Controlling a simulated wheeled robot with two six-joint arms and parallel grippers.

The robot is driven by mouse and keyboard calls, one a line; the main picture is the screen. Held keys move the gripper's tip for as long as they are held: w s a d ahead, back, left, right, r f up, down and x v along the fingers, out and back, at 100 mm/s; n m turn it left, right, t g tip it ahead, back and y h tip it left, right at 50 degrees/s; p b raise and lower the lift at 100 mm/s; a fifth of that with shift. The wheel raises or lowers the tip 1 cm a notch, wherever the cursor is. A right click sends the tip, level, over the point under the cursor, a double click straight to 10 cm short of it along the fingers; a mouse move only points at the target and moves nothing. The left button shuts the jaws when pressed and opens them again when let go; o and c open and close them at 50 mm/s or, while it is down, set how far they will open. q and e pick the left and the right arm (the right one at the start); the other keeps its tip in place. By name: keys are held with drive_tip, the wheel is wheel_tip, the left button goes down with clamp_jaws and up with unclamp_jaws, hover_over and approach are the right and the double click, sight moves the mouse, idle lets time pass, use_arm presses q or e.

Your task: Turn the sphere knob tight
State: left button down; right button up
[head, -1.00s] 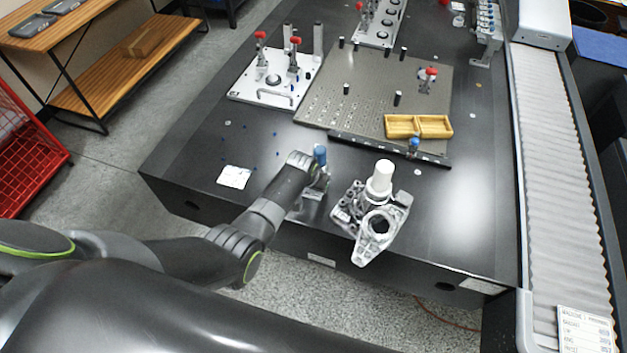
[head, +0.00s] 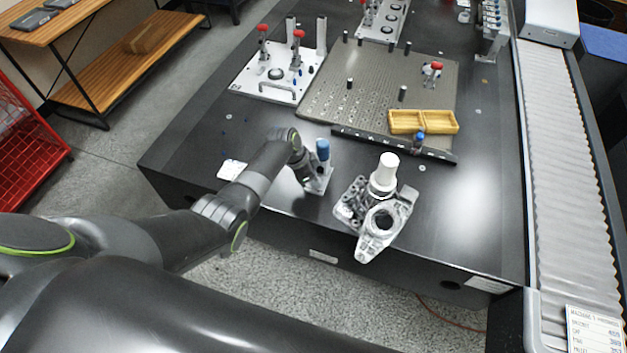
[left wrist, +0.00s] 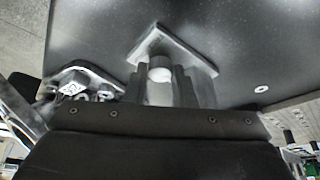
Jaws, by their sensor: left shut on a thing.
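A small stand with a blue upper part (head: 322,150) and a metal base plate (head: 321,184) stands near the table's front edge in the head view. My left gripper (head: 309,179) is low beside its post, with the fingers partly hidden. In the left wrist view, my left gripper's fingers (left wrist: 173,86) are on either side of a pale rounded piece, which I take as the sphere knob (left wrist: 160,70), and are shut on it. The square plate (left wrist: 172,45) lies behind it. The knob is not clear in the head view. My right gripper is not in view.
A metal casting (head: 375,243) with a white cylinder (head: 384,174) stands just right of the stand. Behind are a perforated plate (head: 325,100), a dark rail (head: 385,143) and a yellow tray (head: 423,133). A conveyor (head: 555,170) runs along the right.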

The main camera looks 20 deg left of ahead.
use_arm(q)
drive_tip(key=shift+w+m+g+b, duration=0.1)
drive_tip(key=shift+m+g+b, duration=0.3)
drive_tip(key=shift+m+b, duration=0.55)
drive_tip(key=shift+m, duration=0.35)
drive_tip(key=c, duration=1.2)
unclamp_jaws()
drive_tip(key=shift+r, duration=0.1)
